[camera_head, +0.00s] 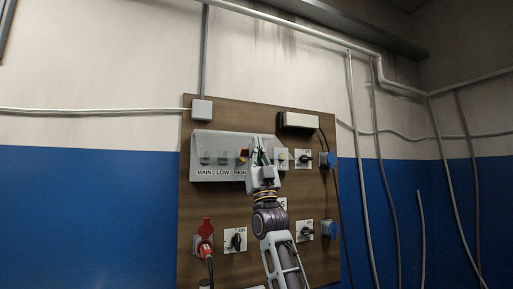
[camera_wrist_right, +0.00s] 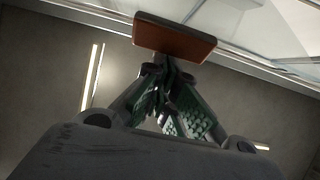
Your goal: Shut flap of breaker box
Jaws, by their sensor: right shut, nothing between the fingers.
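The breaker box (camera_head: 222,174) is a grey unit on the upper part of a brown board, with a row of switches above the labels MAIN, LOW and RIGH. A pale, see-through cover seems to lie over its upper part; I cannot tell how far its flap is open. My right gripper (camera_head: 258,150) is shut and empty, raised in front of the box and hiding its right part. In the right wrist view its fingertips (camera_wrist_right: 170,72) meet just below a red-brown block (camera_wrist_right: 174,38), with pale panels behind; contact is unclear. My left gripper is out of view.
The wooden board (camera_head: 265,215) also carries rotary switches (camera_head: 304,157), blue sockets (camera_head: 327,159), a red plug (camera_head: 207,238) with a cable, and a white box (camera_head: 299,121) at the top right. Pipes and hanging cables line the wall at right.

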